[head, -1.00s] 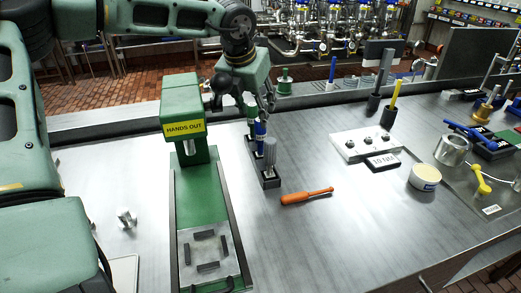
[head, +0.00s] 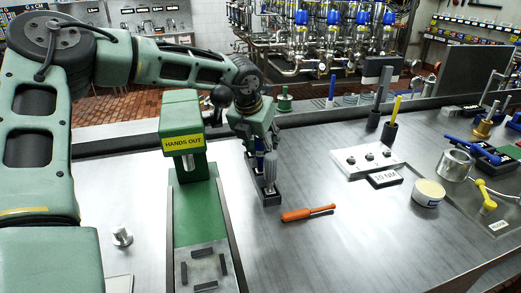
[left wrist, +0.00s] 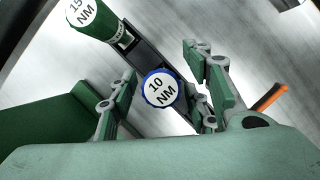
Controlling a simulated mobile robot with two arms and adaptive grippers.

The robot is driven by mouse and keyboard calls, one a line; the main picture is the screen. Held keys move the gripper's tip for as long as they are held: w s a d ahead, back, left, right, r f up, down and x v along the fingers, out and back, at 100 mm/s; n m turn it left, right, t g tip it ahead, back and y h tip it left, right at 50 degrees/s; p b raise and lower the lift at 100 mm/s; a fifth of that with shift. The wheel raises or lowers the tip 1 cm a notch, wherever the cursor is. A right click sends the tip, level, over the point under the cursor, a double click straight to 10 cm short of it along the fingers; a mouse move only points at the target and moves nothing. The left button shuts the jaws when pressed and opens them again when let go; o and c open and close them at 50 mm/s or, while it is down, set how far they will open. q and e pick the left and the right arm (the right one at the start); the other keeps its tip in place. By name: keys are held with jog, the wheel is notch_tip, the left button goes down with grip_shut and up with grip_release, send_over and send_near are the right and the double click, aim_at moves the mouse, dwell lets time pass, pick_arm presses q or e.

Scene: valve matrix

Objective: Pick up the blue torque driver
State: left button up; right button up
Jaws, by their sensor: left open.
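The blue torque driver (left wrist: 160,88) shows from above in the left wrist view, with a blue rim and a white cap reading 10 NM. It stands upright in a dark rack. My left gripper (left wrist: 158,84) is open, with its fingers on either side of this cap and no clear contact. In the head view the left gripper (head: 258,148) is low over the rack and hides most of the blue driver (head: 259,162). A green driver (left wrist: 92,18) marked 15 NM stands beside it. My right gripper is not in view.
The green press (head: 184,135) marked HANDS OUT is close on the left. An orange-handled tool (head: 300,214) lies to the right. The front middle of the bench is clear.

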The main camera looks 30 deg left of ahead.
pick_arm(q)
grip_shut()
jog(key=shift+r, duration=0.1)
dwell(0.4)
